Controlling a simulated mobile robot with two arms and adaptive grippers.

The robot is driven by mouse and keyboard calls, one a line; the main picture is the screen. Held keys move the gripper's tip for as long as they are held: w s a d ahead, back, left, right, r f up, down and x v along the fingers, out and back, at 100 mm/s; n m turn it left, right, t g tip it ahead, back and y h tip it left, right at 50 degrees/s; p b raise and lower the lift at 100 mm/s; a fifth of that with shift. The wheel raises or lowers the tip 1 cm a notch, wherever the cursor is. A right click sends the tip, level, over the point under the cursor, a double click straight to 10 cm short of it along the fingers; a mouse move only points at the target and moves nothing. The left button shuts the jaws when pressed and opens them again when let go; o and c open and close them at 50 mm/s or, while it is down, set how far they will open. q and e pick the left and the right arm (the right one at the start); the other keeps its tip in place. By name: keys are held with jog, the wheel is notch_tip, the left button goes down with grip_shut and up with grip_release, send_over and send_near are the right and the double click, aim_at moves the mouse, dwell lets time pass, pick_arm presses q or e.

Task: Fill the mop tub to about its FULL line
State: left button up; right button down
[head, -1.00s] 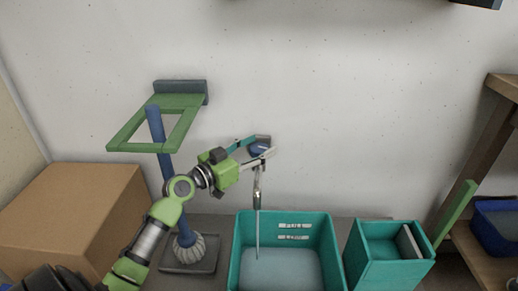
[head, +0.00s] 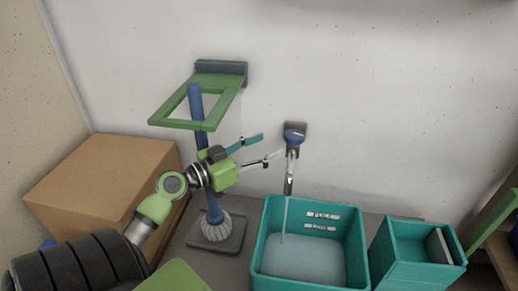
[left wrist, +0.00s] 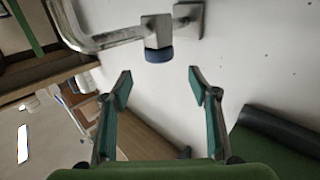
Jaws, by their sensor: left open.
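The teal mop tub (head: 262,262) stands on the floor below the tap, with FULL (head: 323,216) and LOW (head: 319,227) labels on its inner back wall. Water (head: 303,262) lies in it, its surface appearing below both labels. The wall tap has a blue knob (head: 294,135) and metal spout (head: 290,172); a thin stream (head: 284,220) falls into the tub. My left gripper (head: 268,148) is open and empty, just left of the knob. In the left wrist view the knob (left wrist: 158,54) shows beyond the open fingertips (left wrist: 159,80). My right gripper is not in view.
A teal bucket (head: 384,262) with a grey piece inside stands right of the tub. A blue pole on a grey base (head: 235,238), a green wall-mounted frame (head: 163,107) and a cardboard box (head: 95,170) are at left. Wall space above the tap is clear.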

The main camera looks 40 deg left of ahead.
pick_arm(q)
jog(key=shift+v, duration=0.85)
